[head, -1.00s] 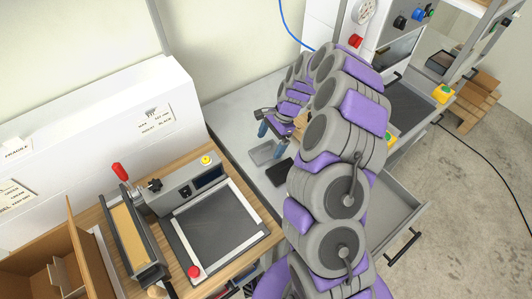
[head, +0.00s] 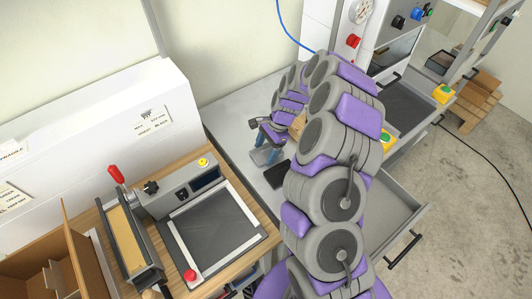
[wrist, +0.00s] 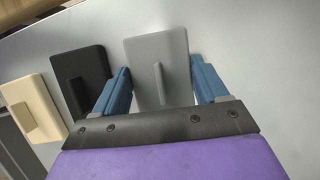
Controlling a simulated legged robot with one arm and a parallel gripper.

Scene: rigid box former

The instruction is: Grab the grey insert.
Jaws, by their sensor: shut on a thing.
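The grey insert (wrist: 158,58) is a flat plate with a raised rib, in the middle of the wrist view. In the head view the grey insert (head: 262,158) is partly covered by my gripper (head: 267,150). In the wrist view my gripper (wrist: 160,80) has one blue finger along each side edge of the grey insert, shut on it. The insert still appears flat at the grey worktop. A black insert (wrist: 85,78) lies just left of it, and a cream insert (wrist: 32,108) lies further left.
The grey worktop (head: 228,125) is clear around the inserts toward the wall. A machine with a dark framed pad (head: 213,228) stands on the wooden bench at left. An open drawer (head: 390,205) juts out at right. A cardboard box (head: 85,255) is at lower left.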

